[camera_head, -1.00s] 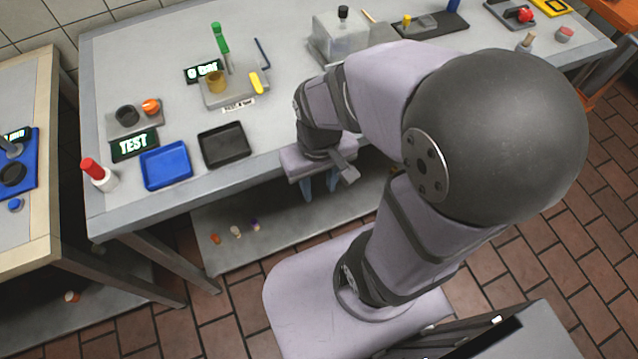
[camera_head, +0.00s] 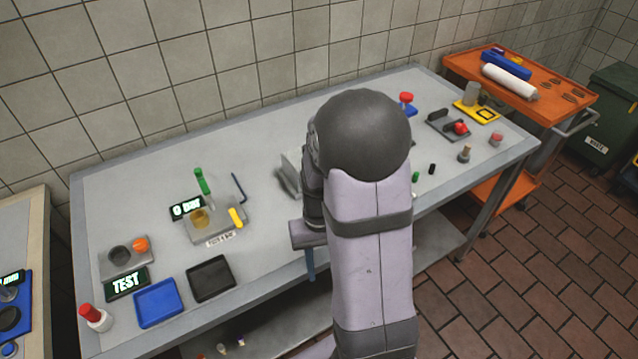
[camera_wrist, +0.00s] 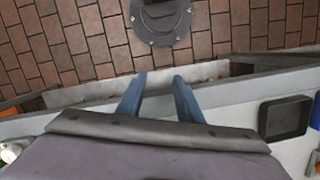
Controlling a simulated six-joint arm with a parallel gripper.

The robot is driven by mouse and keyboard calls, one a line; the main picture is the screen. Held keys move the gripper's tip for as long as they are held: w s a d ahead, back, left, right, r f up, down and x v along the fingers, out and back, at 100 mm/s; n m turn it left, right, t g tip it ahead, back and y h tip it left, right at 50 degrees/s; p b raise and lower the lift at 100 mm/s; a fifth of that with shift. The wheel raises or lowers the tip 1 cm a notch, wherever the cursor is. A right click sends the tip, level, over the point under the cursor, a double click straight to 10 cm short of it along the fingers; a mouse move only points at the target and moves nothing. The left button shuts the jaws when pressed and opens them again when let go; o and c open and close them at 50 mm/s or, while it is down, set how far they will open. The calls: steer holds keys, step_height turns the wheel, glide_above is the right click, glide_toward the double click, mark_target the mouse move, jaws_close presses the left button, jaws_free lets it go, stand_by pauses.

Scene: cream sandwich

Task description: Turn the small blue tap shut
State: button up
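My gripper (camera_wrist: 160,76) shows in the wrist view as two blue fingers held apart, with nothing between them. It points down past the front edge of the grey bench, over the tiled floor. In the head view one blue finger (camera_head: 310,265) shows beside my arm. No part is surely the small blue tap. A small blue round piece (camera_head: 9,349) sits at the lower left on the other table, far from my gripper. A red-topped piece with a blue body (camera_head: 406,103) stands at the back of the bench. My arm hides part of the bench middle.
The grey bench (camera_head: 130,190) holds a blue tray (camera_head: 158,303), a black tray (camera_head: 211,279), a yellow-handled fixture (camera_head: 237,218) and a red-capped bottle (camera_head: 94,317). An orange cart (camera_head: 560,105) and a green bin (camera_head: 612,110) stand at the right. Floor at the lower right is clear.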

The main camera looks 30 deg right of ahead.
steer(key=shift+t, duration=0.6)
steer(key=w+d+r, duration=0.1)
steer(key=w+d, duration=0.1)
steer(key=w, duration=0.2)
steer(key=w+d+p, duration=0.1)
steer(key=w+d, duration=0.2)
steer(key=w, duration=0.1)
steer(key=w+d+r, duration=0.1)
steer(key=w+d, duration=0.1)
steer(key=w, duration=0.2)
steer(key=shift+w+d+r, duration=0.15)
steer(key=shift+r, duration=0.15)
steer(key=shift+t+h, duration=0.4)
steer(key=shift+t, duration=0.3)
steer(key=w+d+r, duration=0.1)
steer(key=w, duration=0.1)
steer(key=w+r, duration=0.2)
steer(key=w+d+r, duration=0.1)
steer(key=w+r, duration=0.1)
steer(key=shift+w+d+r, duration=0.15)
steer(key=shift+w+d, duration=0.1)
steer(key=shift+d, duration=0.05)
steer(key=shift+s+a+n+g, duration=0.3)
steer(key=shift+s+n, duration=0.2)
steer(key=shift+s, duration=0.1)
steer(key=shift+f+p, duration=1.35)
steer(key=shift+f, duration=2.15)
jaws_close()
